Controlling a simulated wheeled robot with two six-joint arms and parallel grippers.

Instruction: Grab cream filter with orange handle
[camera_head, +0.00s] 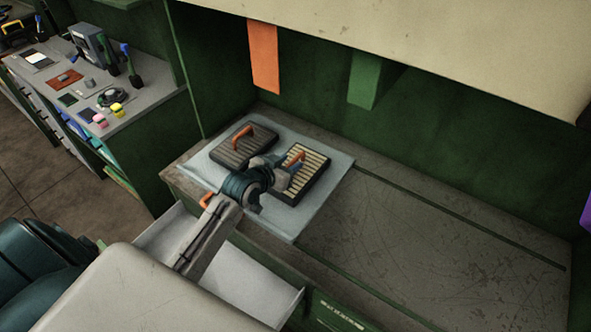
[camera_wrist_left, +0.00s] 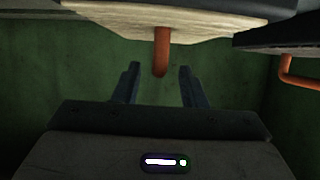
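The cream filter (camera_head: 312,172) has a dark frame and cream pleats, and lies on a pale sheet (camera_head: 335,168). Its orange handle (camera_head: 297,159) stands up from its top. My left gripper (camera_head: 286,170) is at this handle and partly covers the filter. In the left wrist view, the cream filter (camera_wrist_left: 205,22) fills the top, and its orange handle (camera_wrist_left: 161,50) shows in the gap between the two fingers of my left gripper (camera_wrist_left: 160,72). The fingers are apart, with visible space on both sides of the handle. My right gripper is not in view.
A dark grey filter (camera_head: 240,150) with an orange handle lies beside it on the left. An open white drawer (camera_head: 255,283) is below the bench. The bench (camera_head: 440,230) to the right is clear. Orange (camera_head: 263,58) and green (camera_head: 364,80) panels hang above.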

